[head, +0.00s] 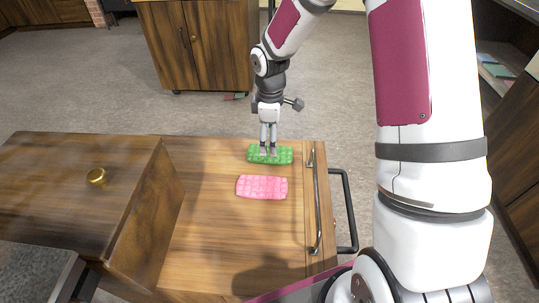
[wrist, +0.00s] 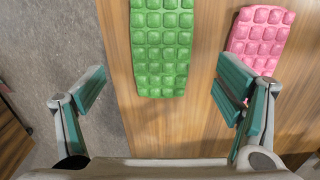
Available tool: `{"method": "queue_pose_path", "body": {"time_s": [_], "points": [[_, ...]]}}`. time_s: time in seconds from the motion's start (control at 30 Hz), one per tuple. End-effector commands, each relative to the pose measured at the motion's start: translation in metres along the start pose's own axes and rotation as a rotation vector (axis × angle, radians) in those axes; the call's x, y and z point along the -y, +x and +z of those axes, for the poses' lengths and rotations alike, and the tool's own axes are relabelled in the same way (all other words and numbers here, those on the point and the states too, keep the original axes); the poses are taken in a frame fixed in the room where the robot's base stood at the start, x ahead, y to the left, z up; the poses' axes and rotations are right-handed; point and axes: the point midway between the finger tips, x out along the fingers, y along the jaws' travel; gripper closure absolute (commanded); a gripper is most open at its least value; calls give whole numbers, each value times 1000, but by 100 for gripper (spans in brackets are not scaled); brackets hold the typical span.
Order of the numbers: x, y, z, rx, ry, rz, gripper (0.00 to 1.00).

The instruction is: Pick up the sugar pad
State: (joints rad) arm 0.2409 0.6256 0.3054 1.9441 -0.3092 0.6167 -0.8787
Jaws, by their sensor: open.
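Two quilted, bumpy pads lie flat on a wooden top, one green and one pink; I cannot tell from the frames which is the sugar pad. The green pad (head: 284,155) is at the far end, and the pink pad (head: 262,187) is nearer. My gripper (head: 268,154) points down at the green pad, open and empty. In the wrist view the green pad (wrist: 162,45) lies between the spread fingers of my gripper (wrist: 158,92), running up past the top edge. The pink pad (wrist: 260,38) is outside the right finger. The height of the fingertips above the top is unclear.
The wooden top (head: 215,235) has a metal bar handle (head: 316,205) along its right side. A wooden cabinet (head: 195,45) stands behind on the grey floor. The near part of the top is clear.

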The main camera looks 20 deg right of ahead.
Motion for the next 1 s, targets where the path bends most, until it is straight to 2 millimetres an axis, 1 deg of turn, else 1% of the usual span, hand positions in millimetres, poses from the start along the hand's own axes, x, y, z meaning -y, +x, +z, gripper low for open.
{"method": "queue_pose_path", "body": {"time_s": [0.17,0.3,0.4,0.63,0.67,0.7,0.77,0.8,0.87,0.9,1.0], "points": [[1,17,0,1,0,-2,15],[2,39,0,1,0,-3,15],[2,49,0,1,0,-2,15],[2,51,0,0,0,0,15],[2,50,0,0,0,0,17],[2,50,0,0,0,0,26],[2,50,0,0,0,0,40],[2,50,0,0,0,0,49],[2,50,0,0,1,0,63],[2,50,0,0,0,0,72],[2,50,0,0,1,0,73]]}}
